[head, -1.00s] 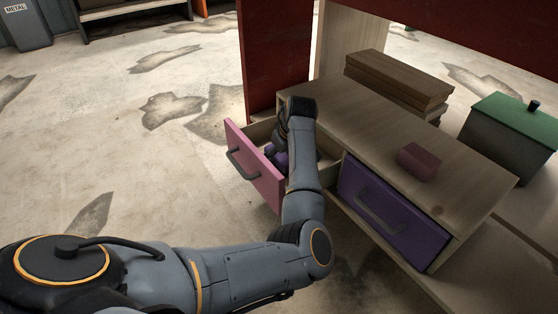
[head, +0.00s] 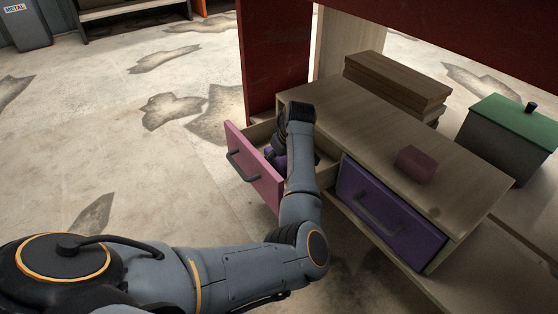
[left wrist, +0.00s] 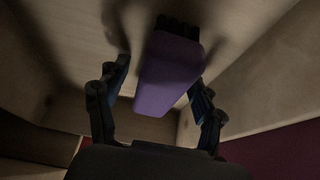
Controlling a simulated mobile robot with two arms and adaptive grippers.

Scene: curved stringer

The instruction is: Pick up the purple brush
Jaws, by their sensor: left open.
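The purple brush (left wrist: 167,78) lies in the open pink-fronted drawer (head: 253,166). In the left wrist view its purple block points toward me and its dark bristle end is at the top. My left gripper (left wrist: 165,97) is open, with one finger on each side of the brush. I cannot tell whether the fingers touch it. In the head view my left gripper (head: 280,152) reaches down into the drawer, and a bit of purple shows beside it; my arm hides most of the brush. My right gripper is not in view.
A closed purple drawer (head: 388,212) sits right of the open one. A grey box with a green lid (head: 510,135) stands at the right. Drawer walls surround my gripper closely.

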